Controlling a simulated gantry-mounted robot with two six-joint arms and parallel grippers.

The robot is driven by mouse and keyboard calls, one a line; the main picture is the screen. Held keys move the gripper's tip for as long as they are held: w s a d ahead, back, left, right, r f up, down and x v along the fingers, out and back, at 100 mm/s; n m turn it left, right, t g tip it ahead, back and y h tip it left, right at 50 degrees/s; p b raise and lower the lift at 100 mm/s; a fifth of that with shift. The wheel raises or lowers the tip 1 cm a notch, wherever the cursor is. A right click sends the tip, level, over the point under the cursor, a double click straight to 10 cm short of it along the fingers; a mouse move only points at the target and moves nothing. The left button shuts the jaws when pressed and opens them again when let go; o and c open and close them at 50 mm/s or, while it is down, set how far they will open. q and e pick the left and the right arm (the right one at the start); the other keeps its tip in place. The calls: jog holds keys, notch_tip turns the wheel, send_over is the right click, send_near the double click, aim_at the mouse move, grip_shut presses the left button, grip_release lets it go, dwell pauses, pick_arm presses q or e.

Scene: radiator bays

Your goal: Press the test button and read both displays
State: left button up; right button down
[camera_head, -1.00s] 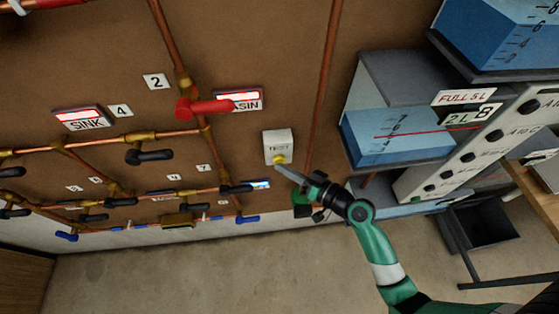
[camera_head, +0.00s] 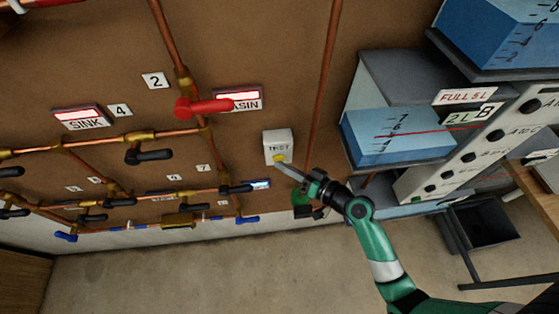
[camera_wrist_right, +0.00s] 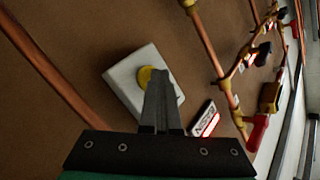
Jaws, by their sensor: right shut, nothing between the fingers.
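The test button is a yellow round button (camera_head: 279,158) on a white box marked TEST (camera_head: 277,141), fixed to the brown wall. My right gripper (camera_head: 282,166) is shut and empty, its fingertips at the button. In the right wrist view the closed fingers (camera_wrist_right: 160,88) overlap the right part of the yellow button (camera_wrist_right: 146,77); I cannot tell whether they touch it. The SINK display (camera_head: 82,117) and the BASIN display (camera_head: 239,98) both show lit red bars; the BASIN one is partly hidden by a red valve handle. My left gripper is not in view.
Copper pipes with red, black and blue valve handles cover the wall to the left. A vertical copper pipe (camera_head: 322,90) runs just right of the box. Blue-filled tanks (camera_head: 395,138) and a panel with black knobs (camera_head: 467,157) stand at the right.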

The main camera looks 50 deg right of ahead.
jog(key=shift+s+a, duration=0.6)
jog(key=shift+s, duration=0.1)
jog(key=s+a+p, duration=0.1)
jog(key=s+a, duration=0.2)
jog(key=shift+s+a, duration=0.1)
jog(key=shift+s, duration=0.3)
dwell(0.8)
